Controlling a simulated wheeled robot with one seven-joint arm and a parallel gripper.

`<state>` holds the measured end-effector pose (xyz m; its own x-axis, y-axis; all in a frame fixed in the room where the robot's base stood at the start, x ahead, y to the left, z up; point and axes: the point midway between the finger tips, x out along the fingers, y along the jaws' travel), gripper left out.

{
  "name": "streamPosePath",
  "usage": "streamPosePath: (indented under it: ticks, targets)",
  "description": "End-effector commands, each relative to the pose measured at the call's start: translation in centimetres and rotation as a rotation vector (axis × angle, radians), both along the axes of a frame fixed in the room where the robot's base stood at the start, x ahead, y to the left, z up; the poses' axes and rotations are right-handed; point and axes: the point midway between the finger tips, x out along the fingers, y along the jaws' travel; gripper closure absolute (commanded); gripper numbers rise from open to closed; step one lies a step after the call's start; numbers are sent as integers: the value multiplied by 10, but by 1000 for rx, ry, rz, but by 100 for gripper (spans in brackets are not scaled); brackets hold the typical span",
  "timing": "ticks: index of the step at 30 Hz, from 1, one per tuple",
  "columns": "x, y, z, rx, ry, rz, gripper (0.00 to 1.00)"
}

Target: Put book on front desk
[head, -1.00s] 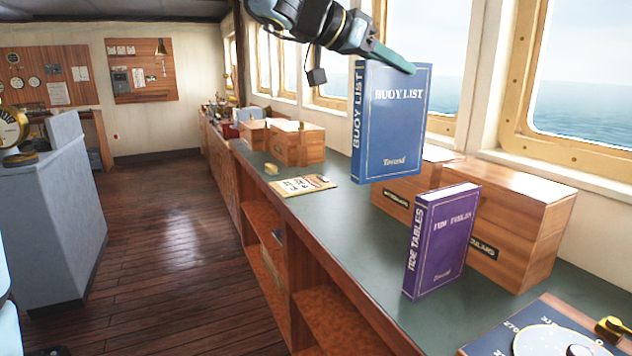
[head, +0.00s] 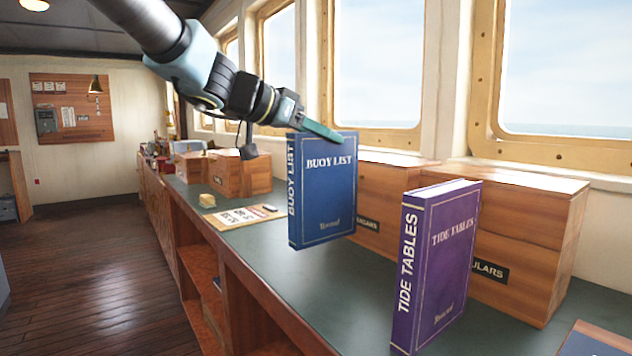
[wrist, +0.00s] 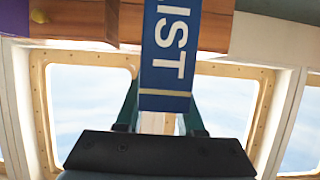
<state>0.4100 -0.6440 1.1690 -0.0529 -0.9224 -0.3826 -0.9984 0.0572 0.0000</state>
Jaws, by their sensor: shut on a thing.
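A blue book titled "Buoy List" (head: 325,195) hangs upright from my gripper (head: 322,131) in the head view. The gripper is shut on the book's top edge. The book's lower edge appears a little above the green-topped desk (head: 300,275), though the exact gap is hard to tell. In the wrist view the blue book (wrist: 168,50) runs up from between the two green fingers. A purple book titled "Tide Tables" (head: 440,265) stands upright on the desk, in front and to the right of the blue one.
Wooden boxes (head: 545,225) stand along the window side behind the books, with more boxes (head: 235,173) farther left. A clipboard (head: 240,216) and a small yellow block (head: 207,200) lie on the desk. Wooden floor (head: 90,260) is open at left.

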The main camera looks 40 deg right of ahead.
Motion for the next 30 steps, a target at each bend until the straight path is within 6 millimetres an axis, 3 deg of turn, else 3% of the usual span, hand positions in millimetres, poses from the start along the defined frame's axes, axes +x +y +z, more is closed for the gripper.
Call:
streamPosePath:
  ticks: [12, 26, 27, 30]
  targets:
    - [0, 0, -54, -2, 1, 0, 100]
    - [0, 0, -59, -1, 0, 0, 100]
    - [0, 0, -60, 0, 1, 0, 59]
    - [0, 0, -60, 0, 1, 0, 48]
